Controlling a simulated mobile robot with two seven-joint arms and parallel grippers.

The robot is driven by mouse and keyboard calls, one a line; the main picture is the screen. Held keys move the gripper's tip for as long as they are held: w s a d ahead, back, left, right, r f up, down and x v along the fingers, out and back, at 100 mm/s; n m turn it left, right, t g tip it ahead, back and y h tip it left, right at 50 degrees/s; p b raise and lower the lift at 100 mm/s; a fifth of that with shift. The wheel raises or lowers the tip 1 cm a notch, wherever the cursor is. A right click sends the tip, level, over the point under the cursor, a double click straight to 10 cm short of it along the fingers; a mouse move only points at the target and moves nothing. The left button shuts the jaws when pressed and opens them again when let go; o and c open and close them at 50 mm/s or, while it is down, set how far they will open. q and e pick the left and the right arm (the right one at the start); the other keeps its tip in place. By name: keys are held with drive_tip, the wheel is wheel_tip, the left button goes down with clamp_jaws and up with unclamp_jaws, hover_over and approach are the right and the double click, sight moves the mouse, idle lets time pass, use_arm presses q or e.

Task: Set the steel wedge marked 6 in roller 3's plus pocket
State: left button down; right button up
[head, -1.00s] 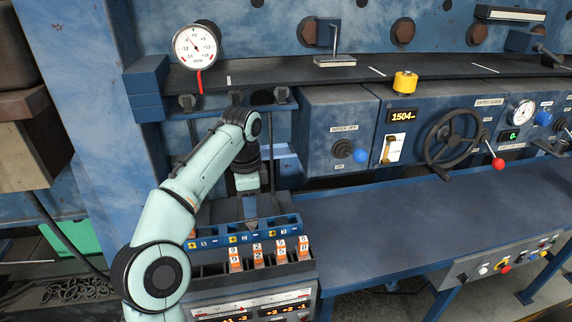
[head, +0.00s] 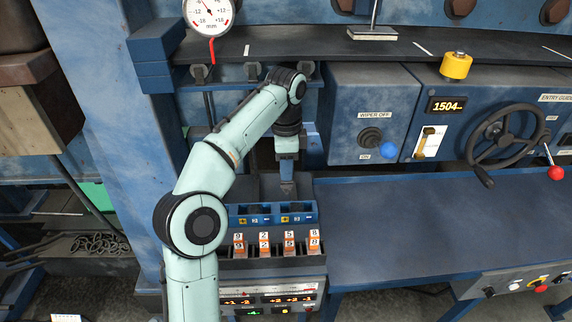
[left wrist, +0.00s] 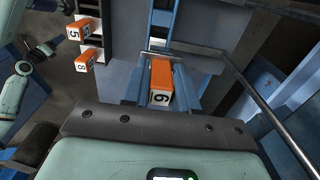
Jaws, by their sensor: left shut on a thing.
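My left gripper (head: 287,187) is shut on the wedge marked 6 and points down behind the blue pocket block. The wedge marked 6 (left wrist: 161,82), orange with a white numbered end, shows between the fingers in the left wrist view. In the head view it is too small to make out. The blue pocket block (head: 271,219) has plus and minus labels for its rollers. Roller 3's labels (head: 297,218) are at its right end, just below and in front of the gripper. The arm hides the block's left end. My right gripper is not in view.
A rack of orange-and-white wedges (head: 264,241) stands in front of the pocket block, above a lit display panel (head: 268,300). A dark shelf (head: 300,46) runs above the arm. The blue table (head: 420,220) to the right is bare.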

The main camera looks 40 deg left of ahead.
sight(286, 185)
use_arm(q)
drive_tip(key=f+b, duration=0.1)
drive_tip(key=f, duration=0.3)
drive_tip(key=shift+s+f, duration=0.1)
drive_tip(key=shift+s, duration=0.1)
drive_tip(key=shift+w+f+b, duration=0.1)
drive_tip(key=shift+f+b, duration=0.35)
drive_tip(key=shift+f, duration=0.15)
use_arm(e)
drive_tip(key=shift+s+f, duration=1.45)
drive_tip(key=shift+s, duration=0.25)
use_arm(q)
drive_tip(key=shift+w+p, duration=0.1)
drive_tip(key=shift+p, duration=0.35)
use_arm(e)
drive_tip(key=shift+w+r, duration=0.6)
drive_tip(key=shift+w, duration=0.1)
use_arm(q)
drive_tip(key=shift+f, duration=0.15)
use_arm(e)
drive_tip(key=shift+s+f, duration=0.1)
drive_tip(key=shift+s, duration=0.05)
use_arm(q)
drive_tip(key=shift+f, duration=0.35)
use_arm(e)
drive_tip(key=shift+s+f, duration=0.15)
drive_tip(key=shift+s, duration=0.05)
